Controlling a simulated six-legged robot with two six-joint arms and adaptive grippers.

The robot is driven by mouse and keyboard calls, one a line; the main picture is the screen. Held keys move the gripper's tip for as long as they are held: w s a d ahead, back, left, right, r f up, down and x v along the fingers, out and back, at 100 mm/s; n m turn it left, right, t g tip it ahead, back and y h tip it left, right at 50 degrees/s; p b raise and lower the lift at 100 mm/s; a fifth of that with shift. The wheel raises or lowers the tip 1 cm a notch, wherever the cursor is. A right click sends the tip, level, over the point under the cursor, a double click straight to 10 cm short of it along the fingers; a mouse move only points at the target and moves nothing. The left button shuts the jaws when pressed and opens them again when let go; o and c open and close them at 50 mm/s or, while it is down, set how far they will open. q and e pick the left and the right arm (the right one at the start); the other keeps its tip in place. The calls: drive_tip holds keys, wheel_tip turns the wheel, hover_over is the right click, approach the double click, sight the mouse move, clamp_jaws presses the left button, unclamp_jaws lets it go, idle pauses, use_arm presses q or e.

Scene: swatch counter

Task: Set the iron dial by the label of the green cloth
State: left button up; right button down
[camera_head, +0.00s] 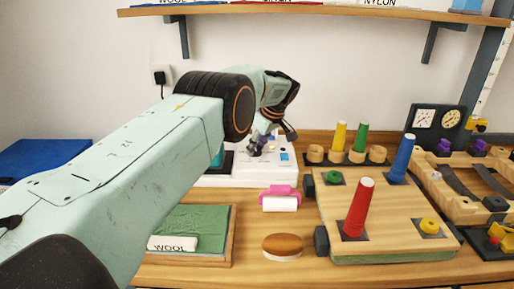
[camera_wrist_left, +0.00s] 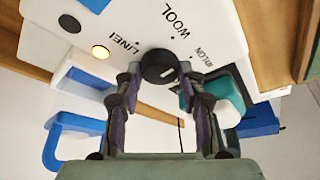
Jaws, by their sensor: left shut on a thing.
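The green cloth (camera_head: 205,222) lies in a wooden tray (camera_head: 232,238) at the front left, and its white label (camera_head: 172,243) reads WOOL. The white iron unit (camera_head: 222,178) stands behind it, partly hidden by my left arm. In the left wrist view the black dial (camera_wrist_left: 158,65) sits on the white panel (camera_wrist_left: 215,35), with LINEN, WOOL and another label, seemingly NYLON, around it. A small white mark shows on the dial; which label it points at is hard to tell. My left gripper (camera_head: 262,143) is shut on the dial, fingers on both sides (camera_wrist_left: 160,82). My right gripper is out of view.
An orange lamp (camera_wrist_left: 100,52) glows on the panel. A pink and white roller (camera_head: 280,200) and a brown-topped brush (camera_head: 283,246) lie right of the cloth. A wooden board with coloured cones (camera_head: 385,215) fills the right. A shelf (camera_head: 310,12) hangs above.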

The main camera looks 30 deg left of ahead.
use_arm(q)
drive_tip(key=shift+s+f, duration=0.15)
drive_tip(key=shift+f, duration=0.05)
drive_tip(key=o, duration=1.2)
drive_tip(key=shift+r, duration=0.1)
drive_tip(key=shift+r, duration=0.15)
drive_tip(key=shift+d+r, duration=0.15)
drive_tip(key=shift+r, duration=0.2)
drive_tip(key=v, duration=1.1)
drive_tip(key=shift+r, duration=0.1)
drive_tip(key=shift+c, duration=0.2)
